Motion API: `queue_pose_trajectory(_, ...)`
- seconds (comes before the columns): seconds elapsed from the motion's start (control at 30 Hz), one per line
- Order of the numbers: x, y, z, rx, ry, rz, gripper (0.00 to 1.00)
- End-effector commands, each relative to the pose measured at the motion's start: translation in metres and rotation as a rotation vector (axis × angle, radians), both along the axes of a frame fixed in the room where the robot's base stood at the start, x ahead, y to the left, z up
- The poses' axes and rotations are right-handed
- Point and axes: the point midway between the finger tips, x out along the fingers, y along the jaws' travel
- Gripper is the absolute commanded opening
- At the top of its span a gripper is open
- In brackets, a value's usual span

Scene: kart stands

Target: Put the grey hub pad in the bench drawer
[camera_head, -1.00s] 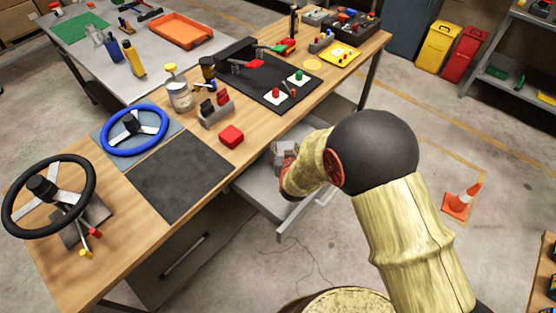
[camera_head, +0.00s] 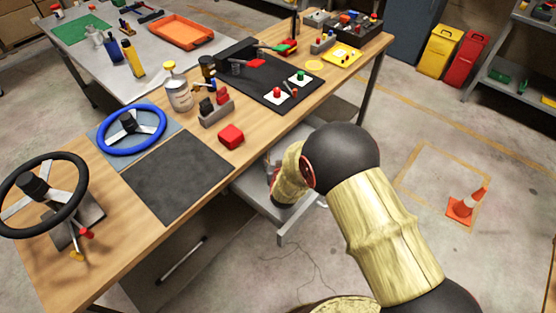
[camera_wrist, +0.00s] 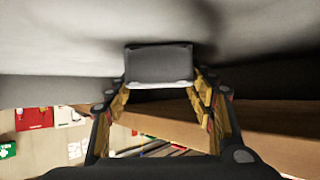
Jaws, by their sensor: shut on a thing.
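The bench drawer (camera_head: 293,228) is a grey drawer pulled out from under the wooden bench in the head view. My arm covers much of its inside. The grey hub pad (camera_wrist: 158,66) is a small dark grey block between my fingers in the wrist view. My gripper (camera_wrist: 161,82) is shut on it. A pale grey surface fills the top of the wrist view behind the pad; I cannot tell whether the pad touches it. In the head view my wrist is over the drawer, and the fingers and pad are hidden.
The wooden bench (camera_head: 110,185) edge lies just left of my wrist. On it are a dark mat (camera_head: 180,177), a red block (camera_head: 231,136), a blue steering wheel (camera_head: 133,145) and a black panel (camera_head: 262,85).

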Motion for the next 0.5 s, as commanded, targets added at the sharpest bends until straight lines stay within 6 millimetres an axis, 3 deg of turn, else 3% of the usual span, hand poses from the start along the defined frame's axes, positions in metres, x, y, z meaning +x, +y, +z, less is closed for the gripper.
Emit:
queue_pose_trajectory(0.27, 0.0002, -0.0001, -0.0024, 0.000, -0.001, 0.000, 0.28)
queue_pose_trajectory(0.3, 0.0001, -0.0001, -0.0020, 0.000, -0.001, 0.000, 0.56)
queue_pose_trajectory(0.5, 0.0000, -0.0001, -0.0014, 0.000, -0.001, 0.000, 0.67)
